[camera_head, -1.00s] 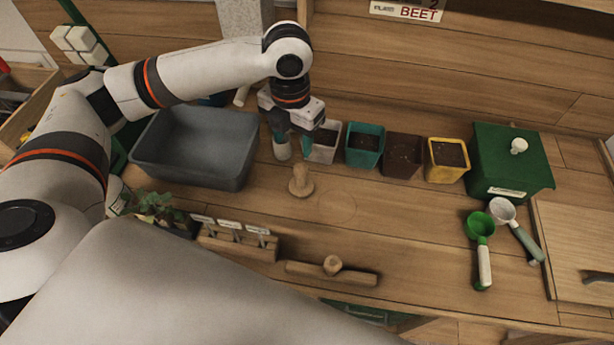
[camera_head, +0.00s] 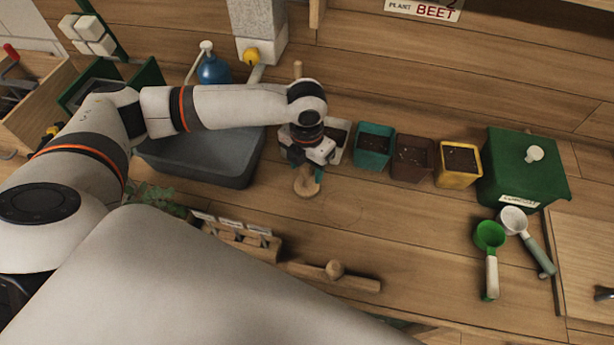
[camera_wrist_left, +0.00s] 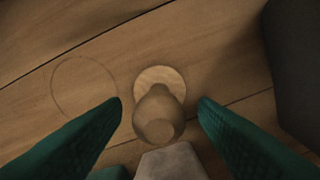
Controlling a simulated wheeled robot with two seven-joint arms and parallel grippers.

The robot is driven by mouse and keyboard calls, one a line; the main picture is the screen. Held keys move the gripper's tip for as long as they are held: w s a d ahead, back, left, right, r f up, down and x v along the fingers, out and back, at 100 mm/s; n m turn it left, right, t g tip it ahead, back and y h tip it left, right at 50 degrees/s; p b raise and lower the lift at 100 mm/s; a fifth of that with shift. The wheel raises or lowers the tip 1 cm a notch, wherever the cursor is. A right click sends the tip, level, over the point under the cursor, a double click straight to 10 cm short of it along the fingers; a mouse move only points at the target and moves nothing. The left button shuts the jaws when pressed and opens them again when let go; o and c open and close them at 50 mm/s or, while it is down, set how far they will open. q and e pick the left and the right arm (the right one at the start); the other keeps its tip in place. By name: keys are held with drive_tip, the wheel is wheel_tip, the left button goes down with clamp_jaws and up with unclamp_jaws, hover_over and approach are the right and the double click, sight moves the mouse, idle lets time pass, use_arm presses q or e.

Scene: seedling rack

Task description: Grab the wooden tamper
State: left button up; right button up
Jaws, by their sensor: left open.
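The wooden tamper (camera_head: 305,188) stands upright on the bench, with a round base and a knobbed handle. In the left wrist view the tamper (camera_wrist_left: 157,112) shows from above, between the two green fingers. My left gripper (camera_head: 307,172) is open above and around the tamper's handle, one finger on each side. In the left wrist view the fingertips (camera_wrist_left: 160,103) stand apart, with gaps to the knob on both sides. The head view partly hides the tamper's top behind the gripper. My right gripper is not in view.
A grey tub (camera_head: 205,160) stands left of the gripper. Teal (camera_head: 374,146), brown (camera_head: 413,157) and yellow (camera_head: 458,163) pots stand in a row to the right, with a white pot (camera_head: 341,150) close behind the gripper.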

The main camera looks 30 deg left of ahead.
use_arm(q)
drive_tip(key=shift+f, duration=1.35)
drive_tip(key=c, duration=1.1)
drive_tip(key=shift+o, duration=0.2)
drive_tip(key=shift+r, duration=0.15)
wheel_tip(320, 180, up, 10)
drive_tip(key=shift+f+b, duration=0.1)
drive_tip(key=shift+b, duration=0.5)
drive_tip(key=shift+o, duration=1.3)
drive_tip(key=shift+c, duration=0.6)
